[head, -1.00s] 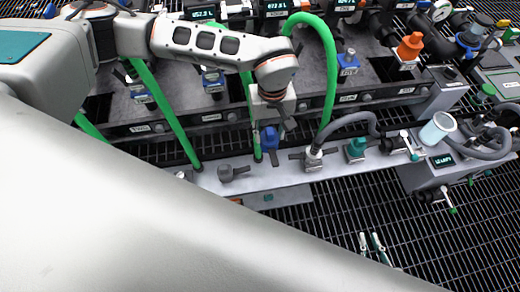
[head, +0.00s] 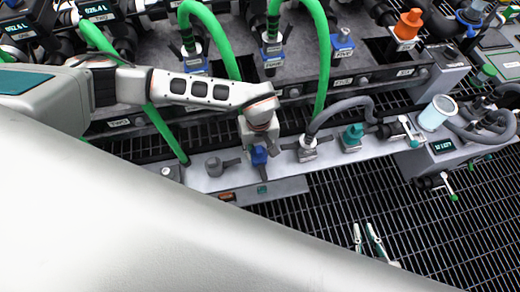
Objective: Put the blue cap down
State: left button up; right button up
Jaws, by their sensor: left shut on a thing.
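My left gripper (head: 259,146) points down over the pale rail and is shut on the blue cap (head: 259,156). The cap shows just below the fingers, at the rail (head: 205,181), between a grey fitting (head: 221,166) and a grey hose connector (head: 307,148). I cannot tell whether the cap touches the rail. The fingers hide part of it.
Green hoses (head: 325,60) loop close to my left arm. A teal cap (head: 353,134) and a white-blue cup (head: 437,113) stand further right on the rail. An orange cap (head: 408,24) sits at the back. The grating (head: 320,205) in front is clear.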

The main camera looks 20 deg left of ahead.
pick_arm(q)
jog(key=shift+f, duration=0.6)
jog(key=shift+r, duration=0.15)
pick_arm(e)
jog(key=shift+w+a+r, duration=0.1)
jog(key=shift+w+r, duration=0.25)
jog(key=shift+r, duration=0.05)
pick_arm(q)
jog(key=o, duration=1.2)
pick_arm(e)
jog(key=shift+f, duration=0.1)
